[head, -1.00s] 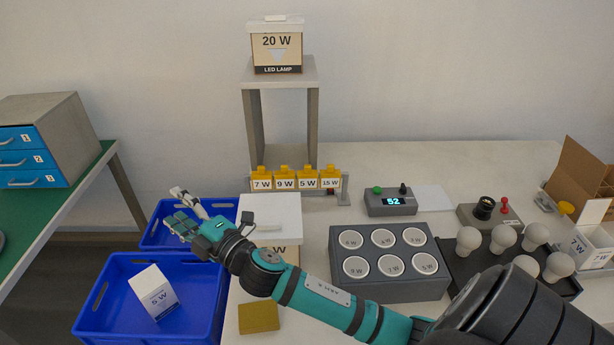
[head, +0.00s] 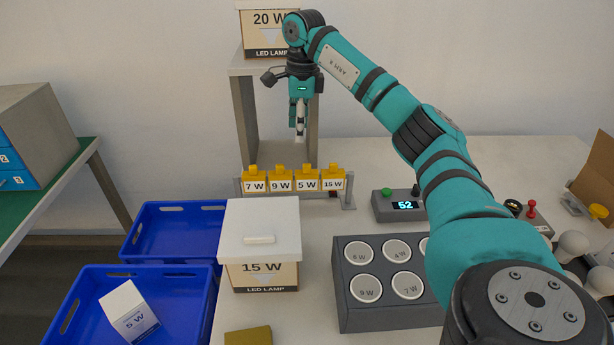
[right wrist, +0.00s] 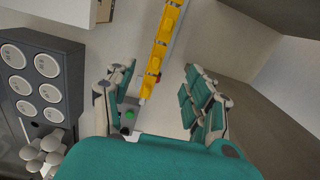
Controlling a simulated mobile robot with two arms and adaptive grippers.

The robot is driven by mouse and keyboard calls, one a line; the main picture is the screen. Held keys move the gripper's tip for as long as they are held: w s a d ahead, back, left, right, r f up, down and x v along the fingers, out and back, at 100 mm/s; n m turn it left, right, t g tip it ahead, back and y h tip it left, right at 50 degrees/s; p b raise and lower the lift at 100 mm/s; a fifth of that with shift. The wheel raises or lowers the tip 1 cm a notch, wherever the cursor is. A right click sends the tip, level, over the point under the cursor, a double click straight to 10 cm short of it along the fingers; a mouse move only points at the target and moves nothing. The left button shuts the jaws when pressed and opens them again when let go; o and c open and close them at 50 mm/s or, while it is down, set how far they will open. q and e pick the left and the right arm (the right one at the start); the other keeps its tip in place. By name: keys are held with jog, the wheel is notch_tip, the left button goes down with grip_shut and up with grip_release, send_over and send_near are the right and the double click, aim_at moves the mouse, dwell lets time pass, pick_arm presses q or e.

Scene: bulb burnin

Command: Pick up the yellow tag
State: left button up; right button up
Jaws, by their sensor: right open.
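Several yellow tags with white labels hang in a row on a low rack (head: 348,200): the 7 W tag (head: 253,181), 9 W tag (head: 280,180), 5 W tag (head: 306,180) and 15 W tag (head: 333,180). My right gripper (head: 299,132) points down above and behind the row, in front of the shelf opening, and is empty. In the right wrist view its fingers (right wrist: 163,95) are spread apart, with the yellow row (right wrist: 162,45) beyond and between them. The labels cannot be read there. My left gripper is out of view.
A shelf (head: 243,110) with a 20 W box (head: 270,35) on top stands close around my right gripper. A 15 W box (head: 262,275) is in front of the rack. Blue crates (head: 180,235), a grey bulb tray (head: 385,322) and a display unit (head: 385,210) stand nearby.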

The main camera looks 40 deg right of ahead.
aim_at(308, 164)
jog(key=f, duration=0.3)
jog(key=s+d+f, duration=0.1)
jog(key=f, duration=0.6)
jog(key=shift+s+d+f+b, duration=0.15)
jog(key=shift+d+f+b, duration=0.1)
jog(key=shift+d+b, duration=0.1)
jog(key=shift+a+f+p, duration=0.1)
jog(key=shift+f+p, duration=0.4)
jog(key=shift+f, duration=2.45)
jog(key=shift+c, duration=0.4)
jog(key=c, duration=0.9)
